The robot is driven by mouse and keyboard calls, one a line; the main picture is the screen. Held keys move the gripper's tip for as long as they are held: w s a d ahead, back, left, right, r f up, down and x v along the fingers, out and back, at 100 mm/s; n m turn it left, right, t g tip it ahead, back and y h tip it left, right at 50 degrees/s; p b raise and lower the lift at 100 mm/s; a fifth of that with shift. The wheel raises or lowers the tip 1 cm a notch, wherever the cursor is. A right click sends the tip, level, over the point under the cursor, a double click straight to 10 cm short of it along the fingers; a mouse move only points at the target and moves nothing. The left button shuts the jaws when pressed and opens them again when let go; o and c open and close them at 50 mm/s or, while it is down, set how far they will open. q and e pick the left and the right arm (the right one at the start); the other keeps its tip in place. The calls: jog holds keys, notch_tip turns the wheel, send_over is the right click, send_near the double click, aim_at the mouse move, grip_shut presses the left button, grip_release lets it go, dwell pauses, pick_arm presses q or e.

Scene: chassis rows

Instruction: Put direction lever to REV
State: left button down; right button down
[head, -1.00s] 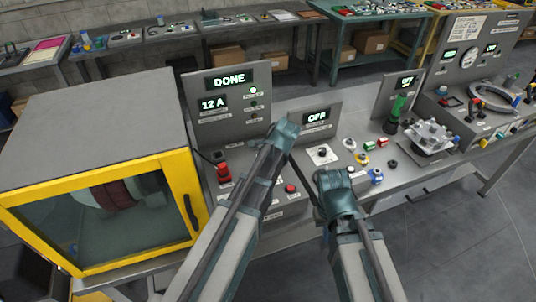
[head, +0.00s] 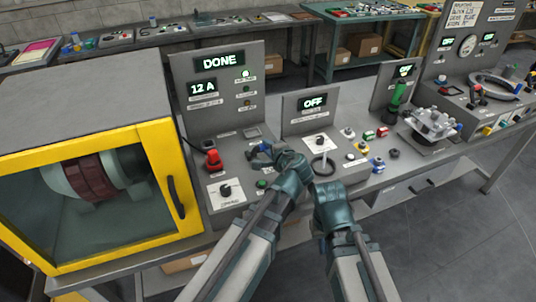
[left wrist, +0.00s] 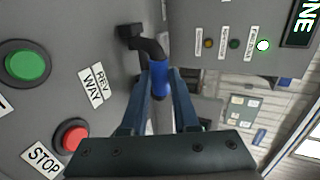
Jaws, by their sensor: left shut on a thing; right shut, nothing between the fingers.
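The direction lever, a bent black stem with a blue grip (left wrist: 159,80), stands by a label reading REV and WAY (left wrist: 94,84) in the left wrist view. My left gripper (left wrist: 160,98) is shut on the blue grip, one finger on each side. In the head view my left gripper (head: 270,153) reaches the console at a blue part of the lever (head: 256,148). The lever's base is partly hidden there. My right gripper (head: 328,188) is shut and empty in front of the console; its fingertips are hard to see.
A green button (left wrist: 28,65) and a red STOP button (left wrist: 71,135) sit near the lever. A yellow-framed cabinet (head: 172,150) is at the left. Floor is clear at the lower right.

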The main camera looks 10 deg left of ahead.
pick_arm(q)
jog(key=shift+s+f+b, duration=0.15)
jog(key=shift+f+b, duration=0.05)
jog(key=shift+b, duration=0.3)
pick_arm(e)
jog(key=shift+s+d+f, duration=0.1)
jog(key=shift+s+f, duration=0.15)
jog(key=shift+f, duration=0.55)
pick_arm(q)
jog(key=shift+t, duration=0.3)
jog(key=c, duration=0.7)
grip_release()
jog(key=shift+d, duration=0.1)
jog(key=shift+r, duration=0.1)
